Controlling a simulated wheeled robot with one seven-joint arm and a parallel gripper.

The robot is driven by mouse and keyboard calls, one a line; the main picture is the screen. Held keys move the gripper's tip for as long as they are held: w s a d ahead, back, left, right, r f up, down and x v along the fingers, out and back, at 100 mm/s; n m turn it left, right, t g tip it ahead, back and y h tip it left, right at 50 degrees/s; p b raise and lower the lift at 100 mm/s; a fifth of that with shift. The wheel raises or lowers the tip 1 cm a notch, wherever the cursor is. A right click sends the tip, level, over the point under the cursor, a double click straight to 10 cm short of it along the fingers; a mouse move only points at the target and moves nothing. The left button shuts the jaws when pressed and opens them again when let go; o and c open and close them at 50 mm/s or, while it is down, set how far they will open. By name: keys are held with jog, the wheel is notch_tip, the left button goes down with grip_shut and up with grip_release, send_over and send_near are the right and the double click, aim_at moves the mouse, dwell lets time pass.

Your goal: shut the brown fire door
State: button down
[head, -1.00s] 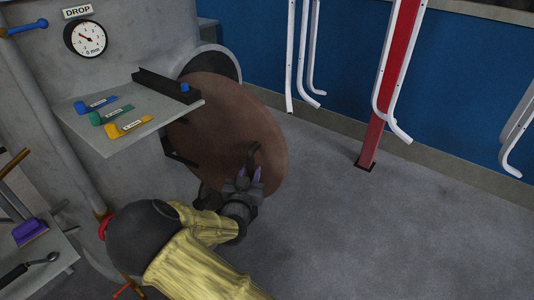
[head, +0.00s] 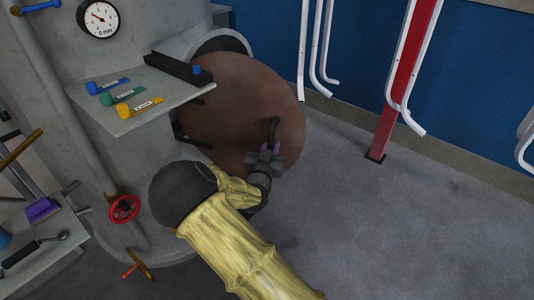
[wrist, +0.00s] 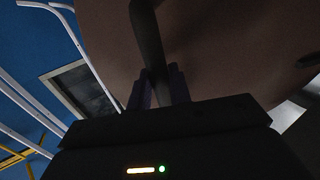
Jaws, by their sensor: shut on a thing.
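The brown fire door (head: 235,105) is a round brown disc standing open at the side of the grey boiler (head: 130,165), below and right of a grey shelf. Part of the dark round opening rim (head: 222,42) shows behind its top. A dark curved handle (head: 272,130) stands out from the door's right part. My gripper (head: 268,150) is shut on this handle. In the wrist view the dark handle (wrist: 147,40) runs down between the two purple fingers, with the brown door face (wrist: 220,50) filling the upper right. The door's hinge side is partly hidden by the shelf and my arm.
The grey shelf (head: 155,107) holds blue, green and yellow tagged tools and a dark bar. A red valve wheel (head: 124,208) and a side table (head: 40,240) are at left. A red post (head: 405,80) and white hanging frames (head: 310,50) are at right. The floor at lower right is clear.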

aim_at(279, 136)
jog(key=shift+d+b+x, duration=0.25)
jog(key=shift+x, duration=0.95)
jog(key=shift+d+b+x, duration=0.25)
jog(key=shift+x, duration=0.95)
jog(key=c, duration=1.2)
grip_release()
jog(key=shift+s, duration=0.15)
jog(key=b+v, duration=0.1)
jog(key=v, duration=1.6)
jog(key=shift+s, duration=0.25)
jog(key=shift+d, duration=0.1)
